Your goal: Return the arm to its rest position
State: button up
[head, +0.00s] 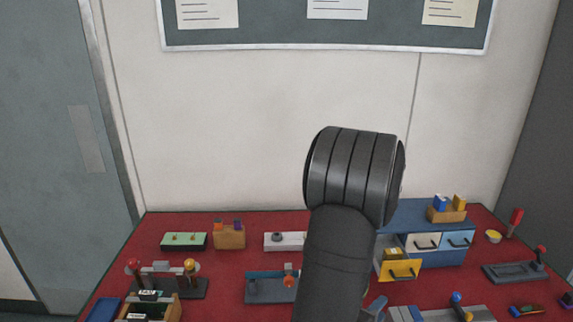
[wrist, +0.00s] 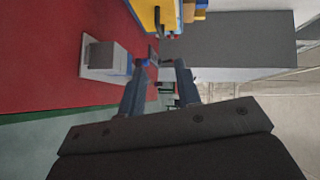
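My gripper (wrist: 165,64) shows in the wrist view with its two dark fingers apart and nothing visible between them. My dark arm (head: 345,245) rises through the middle of the head view and hides part of the table. The gripper itself is mostly hidden there behind the arm. The wrist view looks sideways along the red table (wrist: 40,55), beside the cabinet (wrist: 235,40).
The blue cabinet (head: 440,257) stands right of my arm with its yellow drawer (head: 402,270) pulled out. A wooden caddy (head: 446,214) sits on top. A wooden box (head: 229,238), green block (head: 184,241) and lever panel (head: 515,271) stand around the red table (head: 215,275).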

aim_at(402, 279)
jog(key=x, duration=1.5)
jog(key=shift+w, duration=0.2)
jog(key=shift+d, duration=0.1)
jog(key=v, duration=1.7)
jog(key=shift+s, duration=0.2)
jog(key=x, duration=1.8)
jog(key=shift+w+a+r, duration=0.15)
jog(key=shift+w+a, duration=0.1)
jog(key=shift+a, duration=0.05)
dwell(0.4)
